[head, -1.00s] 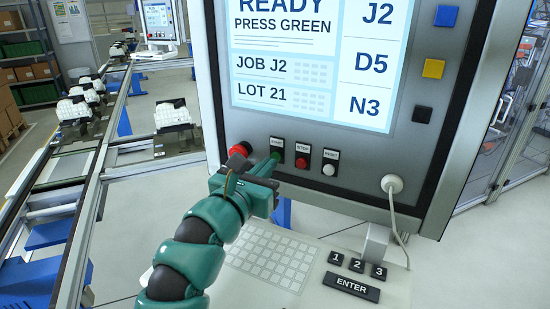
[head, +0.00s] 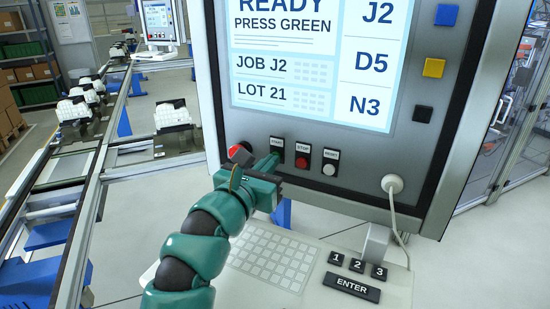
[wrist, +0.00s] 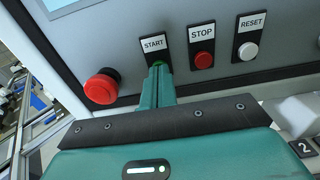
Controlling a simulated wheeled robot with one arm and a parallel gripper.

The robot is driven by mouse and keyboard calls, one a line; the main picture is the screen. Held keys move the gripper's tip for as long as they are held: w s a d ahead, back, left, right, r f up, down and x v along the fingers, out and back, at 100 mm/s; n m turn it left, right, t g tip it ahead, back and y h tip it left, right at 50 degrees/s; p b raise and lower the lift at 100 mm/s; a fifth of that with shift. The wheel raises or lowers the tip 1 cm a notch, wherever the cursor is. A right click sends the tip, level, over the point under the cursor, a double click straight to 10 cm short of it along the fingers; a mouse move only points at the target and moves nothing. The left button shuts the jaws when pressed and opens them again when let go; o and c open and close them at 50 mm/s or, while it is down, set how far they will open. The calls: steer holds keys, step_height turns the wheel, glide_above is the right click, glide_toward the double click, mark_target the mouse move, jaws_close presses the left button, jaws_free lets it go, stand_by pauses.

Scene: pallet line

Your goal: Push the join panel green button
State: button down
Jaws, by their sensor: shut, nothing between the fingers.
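The panel (head: 230,125) stands in front of me, its screen (head: 300,65) reading "READY PRESS GREEN". The green START button shows only as a thin green edge in the wrist view (wrist: 158,63), mostly hidden behind my fingertips. My gripper (head: 274,160) is shut and empty, with its tips right at the START button below the START label. The wrist view shows the tips (wrist: 158,68) over the button; I cannot tell whether it is pressed in.
A red emergency knob (wrist: 102,86) sits left of START. The red STOP button (wrist: 204,60) and white RESET button (wrist: 249,51) sit to the right. A keyboard shelf (head: 310,250) lies below. A white cable (head: 400,225) hangs at the right.

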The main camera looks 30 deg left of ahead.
steer(key=shift+w, duration=0.25)
steer(key=shift+s+b, duration=1.65)
steer(key=shift+s, duration=0.85)
